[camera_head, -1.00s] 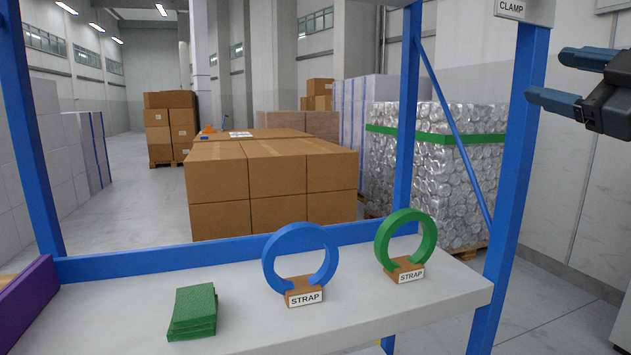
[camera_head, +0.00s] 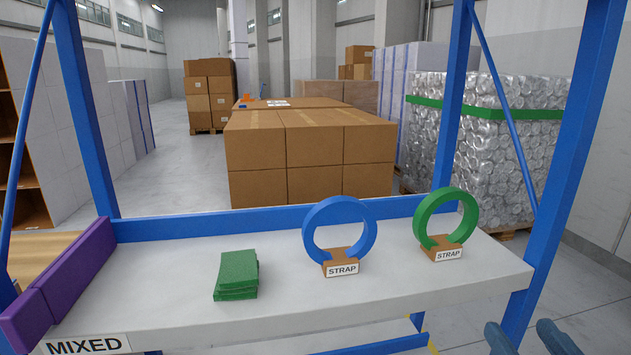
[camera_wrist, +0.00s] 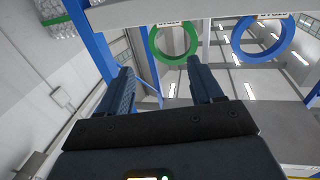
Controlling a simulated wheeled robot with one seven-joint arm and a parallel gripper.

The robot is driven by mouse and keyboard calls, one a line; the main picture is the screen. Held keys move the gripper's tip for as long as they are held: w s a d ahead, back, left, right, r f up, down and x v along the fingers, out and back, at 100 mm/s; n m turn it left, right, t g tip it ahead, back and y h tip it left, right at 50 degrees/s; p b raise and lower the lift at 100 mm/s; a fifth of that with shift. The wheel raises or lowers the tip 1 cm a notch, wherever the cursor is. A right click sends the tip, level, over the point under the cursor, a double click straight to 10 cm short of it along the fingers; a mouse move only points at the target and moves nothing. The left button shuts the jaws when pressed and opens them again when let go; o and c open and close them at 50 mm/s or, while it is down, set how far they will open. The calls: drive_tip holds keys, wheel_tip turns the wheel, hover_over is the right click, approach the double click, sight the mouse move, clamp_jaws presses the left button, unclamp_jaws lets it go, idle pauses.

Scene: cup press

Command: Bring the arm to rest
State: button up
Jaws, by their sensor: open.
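A white shelf (camera_head: 190,308) with blue posts holds a green stack (camera_head: 237,273), a blue strap ring (camera_head: 310,222), a green strap ring (camera_head: 425,212) and a purple block (camera_head: 78,264). Behind stand cartons (camera_head: 300,150) and a wrapped can pallet (camera_head: 500,150).

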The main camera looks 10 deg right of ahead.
drive_tip(key=s+a+f+g+y, duration=0.1)
drive_tip(key=s+a+f, duration=0.25)
drive_tip(key=s, duration=0.35)
drive_tip(key=s+a+f+g, duration=0.1)
drive_tip(key=s+a+f, duration=0.25)
drive_tip(key=s, duration=0.35)
drive_tip(key=s+a+n+g+y+p, duration=0.1)
drive_tip(key=s+a+y, duration=0.1)
drive_tip(key=s, duration=1.2)
drive_tip(key=shift+f+n, duration=0.2)
drive_tip(key=shift+n, duration=0.2)
